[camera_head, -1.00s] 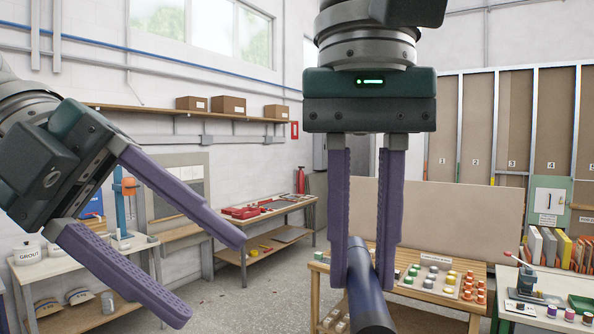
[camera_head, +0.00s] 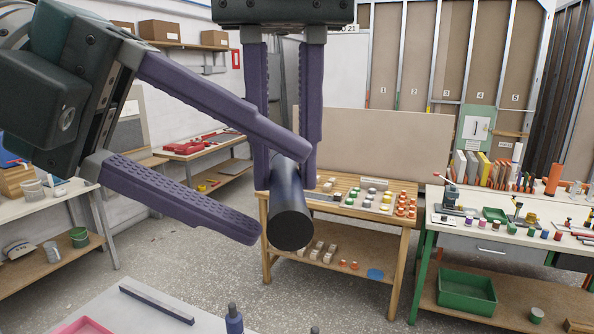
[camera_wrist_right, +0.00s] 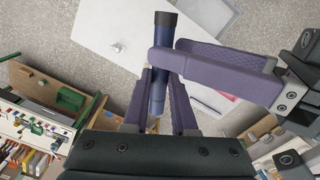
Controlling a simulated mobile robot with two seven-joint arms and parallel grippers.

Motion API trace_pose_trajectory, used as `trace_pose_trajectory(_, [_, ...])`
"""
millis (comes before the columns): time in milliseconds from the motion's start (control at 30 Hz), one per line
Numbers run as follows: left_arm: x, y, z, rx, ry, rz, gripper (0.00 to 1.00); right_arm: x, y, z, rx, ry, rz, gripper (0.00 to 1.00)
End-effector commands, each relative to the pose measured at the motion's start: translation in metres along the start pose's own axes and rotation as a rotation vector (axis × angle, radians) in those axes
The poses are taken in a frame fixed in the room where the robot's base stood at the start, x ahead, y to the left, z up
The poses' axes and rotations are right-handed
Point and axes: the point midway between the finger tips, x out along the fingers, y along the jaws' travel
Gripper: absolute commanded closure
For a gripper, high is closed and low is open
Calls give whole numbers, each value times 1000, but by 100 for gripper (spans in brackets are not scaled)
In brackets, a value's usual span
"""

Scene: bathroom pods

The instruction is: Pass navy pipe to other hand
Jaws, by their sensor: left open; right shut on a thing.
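The navy pipe (camera_head: 290,217) is a dark blue cylinder pointing toward the head camera, its dark round end facing me. My right gripper (camera_head: 286,172) is shut on it from above. In the right wrist view the pipe (camera_wrist_right: 157,98) extends out between the right fingers. My left gripper (camera_head: 281,198) is open beside the pipe, its upper finger crossing in front of the right gripper's fingers and its lower fingertip left of the pipe's end. In the wrist view a left finger crosses the pipe and hides part of it; I cannot tell whether it touches.
A wooden table (camera_head: 335,205) with small coloured pots stands behind the pipe. A pale table (camera_head: 110,300) with a dark bar (camera_head: 157,304) and a pink tray (camera_head: 82,326) lies below. A workbench (camera_head: 500,240) with a green bin (camera_head: 466,291) is at right.

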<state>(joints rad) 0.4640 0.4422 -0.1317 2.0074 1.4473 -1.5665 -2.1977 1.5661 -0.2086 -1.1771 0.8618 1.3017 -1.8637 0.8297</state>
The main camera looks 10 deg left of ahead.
Motion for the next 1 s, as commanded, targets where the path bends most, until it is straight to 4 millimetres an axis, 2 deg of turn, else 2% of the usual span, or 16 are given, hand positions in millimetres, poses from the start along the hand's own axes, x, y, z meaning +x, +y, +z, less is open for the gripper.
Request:
trace_pose_trajectory(367, [6,0,0,0,0,0,40,0,0,0,0,0,0,100])
trace_pose_trajectory(900, [5,0,0,0,0,-1,100,0,0,0,0,0,0,100])
trace_pose_trajectory(1000, [5,0,0,0,0,-1,100,0,0,0,0,0,0,100])
